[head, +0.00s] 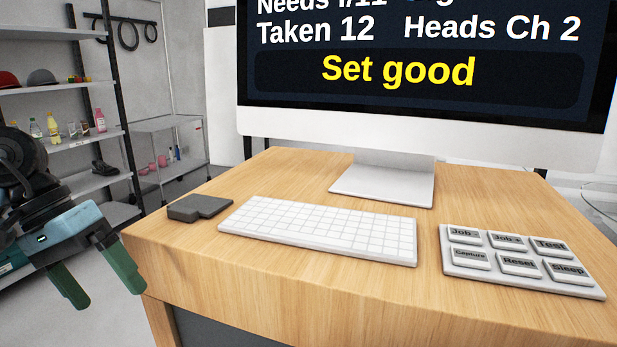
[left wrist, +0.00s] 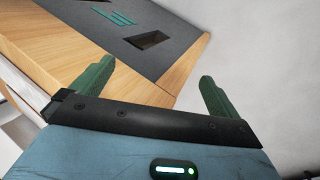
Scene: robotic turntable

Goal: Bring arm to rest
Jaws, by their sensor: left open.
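My left gripper (head: 98,270) is open and empty in the head view, with its green fingers apart and pointing down. It hangs in the air just left of the desk's (head: 290,284) left front corner. In the left wrist view, the open fingers of the left gripper (left wrist: 155,84) show with the side of the wooden desk (left wrist: 187,58) behind them. The gripper touches nothing that I can see. My right gripper is not in view.
On the desk are a dark grey block (head: 200,207), a white keyboard (head: 320,228), a button panel (head: 522,262) and a monitor (head: 420,125) reading "Set good". Shelves (head: 64,140) with bottles and caps stand at the left. The floor between shelves and desk looks free.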

